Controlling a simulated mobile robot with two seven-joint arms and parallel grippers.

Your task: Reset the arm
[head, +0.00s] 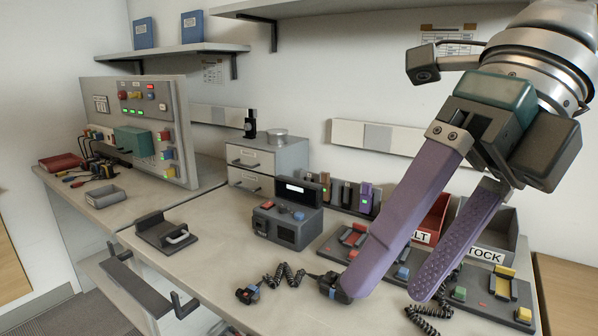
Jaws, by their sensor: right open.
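My right arm comes in from the upper right. Its right gripper (388,290) has two long purple fingers spread apart, pointing down over the front right of the bench (215,285). No object shows between the fingers. The tip of the left-hand finger overlaps a small black device (330,286) on a coiled cord; I cannot tell whether they touch. My left gripper is not in view.
A dark radio unit (288,215) stands mid-bench, with another small corded device (248,294) in front. A board (340,250) with coloured parts and labelled bins (490,235) lie behind the fingers. A control panel (145,130) stands at left. The front left bench is mostly clear.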

